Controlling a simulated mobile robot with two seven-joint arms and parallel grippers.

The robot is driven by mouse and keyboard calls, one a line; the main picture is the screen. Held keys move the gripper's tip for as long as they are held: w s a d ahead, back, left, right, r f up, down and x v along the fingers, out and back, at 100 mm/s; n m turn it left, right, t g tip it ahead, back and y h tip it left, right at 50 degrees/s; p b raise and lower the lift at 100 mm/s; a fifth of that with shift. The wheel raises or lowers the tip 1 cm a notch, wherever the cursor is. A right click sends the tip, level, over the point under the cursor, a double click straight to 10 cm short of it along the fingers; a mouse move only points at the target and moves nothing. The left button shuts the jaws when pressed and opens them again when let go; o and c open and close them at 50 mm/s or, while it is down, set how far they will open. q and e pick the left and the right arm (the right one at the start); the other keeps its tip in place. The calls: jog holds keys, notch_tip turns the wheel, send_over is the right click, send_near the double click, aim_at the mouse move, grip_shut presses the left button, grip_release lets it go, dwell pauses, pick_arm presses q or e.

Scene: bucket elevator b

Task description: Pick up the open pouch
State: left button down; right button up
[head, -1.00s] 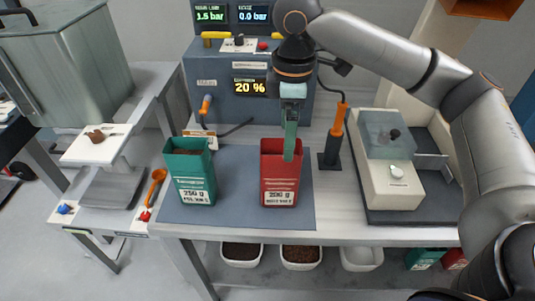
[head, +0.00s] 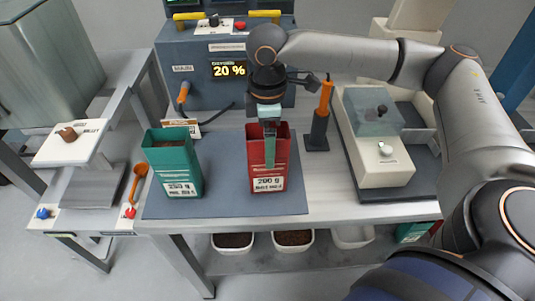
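A red pouch (head: 284,171) labelled 200 g stands upright on the grey-blue mat, with its top open. A green pouch (head: 173,167) labelled 250 g stands to its left, also open at the top, with dark contents inside. My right gripper (head: 270,158) points down at the red pouch. A greenish finger overlaps the pouch's mouth and front face; the other finger is hidden behind it, so I cannot tell whether they grip the wall. My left gripper is not in view.
A blue-grey machine (head: 221,72) reading 20 % stands behind the pouches. Bins (head: 294,240) sit below. The mat (head: 225,203) is clear between the pouches.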

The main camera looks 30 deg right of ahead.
notch_tip(320, 180, down, 2)
jog(key=shift+f, duration=0.2)
jog(key=c, duration=1)
jog(key=shift+r, duration=0.15)
